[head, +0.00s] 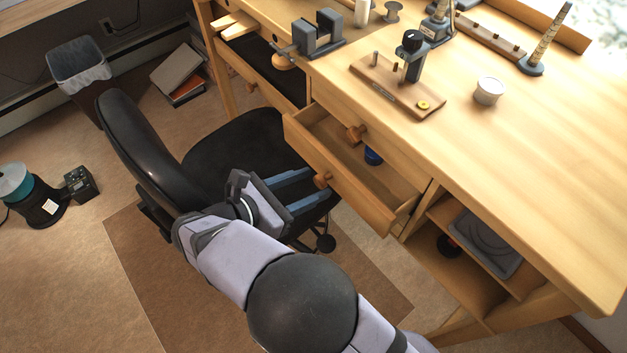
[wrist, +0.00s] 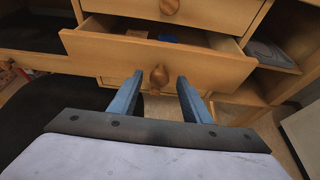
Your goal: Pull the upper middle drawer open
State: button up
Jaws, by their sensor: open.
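The second drawer from the top (head: 345,185), the upper middle one, stands well open under the worktop, and its inside shows. It has a round wooden knob (head: 322,180) on its front. In the wrist view the drawer front (wrist: 90,52) spans the picture, with the knob (wrist: 159,76) near its middle. My gripper (head: 317,184) is open in front of the drawer. In the wrist view its two blue fingers (wrist: 160,76) stand on either side of the knob with gaps showing. I cannot tell how far the tips reach past it.
The top drawer (head: 337,114) above is shut, with its own knob. A blue item (head: 373,156) lies in the open drawer. A black office chair (head: 150,150) stands close to the left of my gripper. Open shelves (head: 465,280) with a grey tray (head: 485,242) are on the right.

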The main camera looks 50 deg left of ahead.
jog(key=shift+x, duration=0.85)
grip_shut()
jog(key=shift+s+r+p, duration=0.1)
jog(key=shift+s+p, duration=0.4)
jog(key=shift+s, duration=1.75)
grip_release()
jog(key=shift+w, duration=0.1)
jog(key=shift+r, duration=0.1)
notch_tip(320, 180, up, 10)
